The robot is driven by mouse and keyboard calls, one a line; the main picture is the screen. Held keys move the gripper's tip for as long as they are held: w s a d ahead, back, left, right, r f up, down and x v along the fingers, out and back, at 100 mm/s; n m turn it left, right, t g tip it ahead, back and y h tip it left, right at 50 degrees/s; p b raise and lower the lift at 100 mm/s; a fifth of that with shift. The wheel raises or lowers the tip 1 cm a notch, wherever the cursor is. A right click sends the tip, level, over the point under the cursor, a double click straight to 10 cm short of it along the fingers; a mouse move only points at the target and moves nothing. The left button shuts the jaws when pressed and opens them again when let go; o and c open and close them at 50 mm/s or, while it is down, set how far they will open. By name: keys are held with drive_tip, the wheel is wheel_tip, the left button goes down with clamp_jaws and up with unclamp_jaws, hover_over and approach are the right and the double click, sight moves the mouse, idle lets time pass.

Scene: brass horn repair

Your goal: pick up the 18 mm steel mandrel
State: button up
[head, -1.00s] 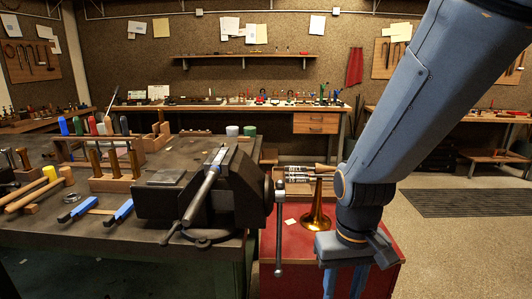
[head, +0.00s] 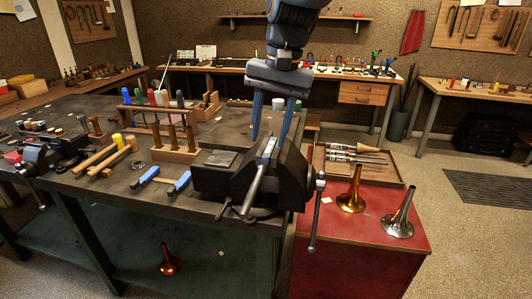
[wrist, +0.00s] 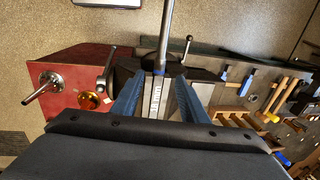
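The steel mandrel (head: 256,184) is a grey rod lying across the top of the dark bench vise (head: 232,185). Its near end sticks out toward the front of the bench. In the wrist view the rod (wrist: 164,40) runs away from between my fingers, and a partly readable label ending in "mm" (wrist: 155,100) shows near its base. My gripper (head: 270,140) is open, its two blue fingers pointing down just over the back of the vise. In the wrist view the fingers (wrist: 158,80) stand apart on either side of the labelled part. I cannot tell whether they touch it.
A wooden rack of handled tools (head: 176,155) and blue-handled tools (head: 178,184) lie left of the vise. Right, a red cabinet (head: 335,232) bears a tool tray (head: 392,182), a brass bell (head: 351,196) and a silver bell (head: 398,222). The vise handle (head: 315,215) hangs at the vise's right.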

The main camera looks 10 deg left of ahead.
sight(263, 163)
drive_tip(key=f, duration=0.2)
drive_tip(key=f+p, duration=0.1)
drive_tip(key=f, duration=0.1)
drive_tip(key=s+a+f+p, duration=0.1)
drive_tip(key=f, duration=0.1)
drive_tip(key=shift+f+p, duration=0.3)
drive_tip(key=shift+f, duration=0.15)
drive_tip(key=shift+r, duration=0.1)
clamp_jaws()
